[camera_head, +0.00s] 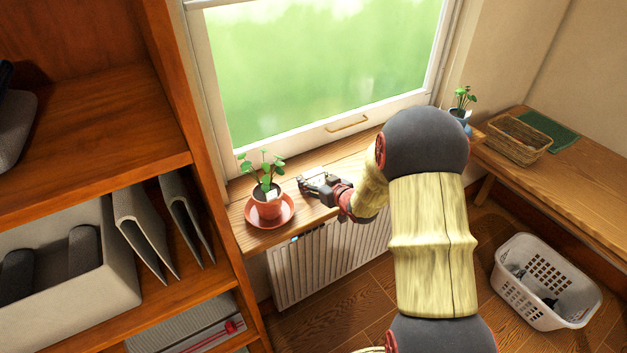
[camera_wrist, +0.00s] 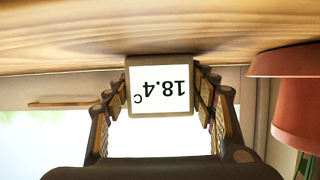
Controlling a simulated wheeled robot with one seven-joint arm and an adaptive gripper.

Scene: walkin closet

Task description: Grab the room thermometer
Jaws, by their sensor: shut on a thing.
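In the head view my gripper (camera_head: 304,184) is low over the window sill (camera_head: 325,165), just right of a potted plant. The thermometer is hard to make out there.
The plant's terracotta pot (camera_head: 266,205) stands on a saucer (camera_head: 286,211) close beside my gripper. The window (camera_head: 325,65) is behind the sill and a radiator (camera_head: 325,260) below. A wooden shelf unit (camera_head: 90,130) stands left. A bench with a wicker basket (camera_head: 518,141) is right.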

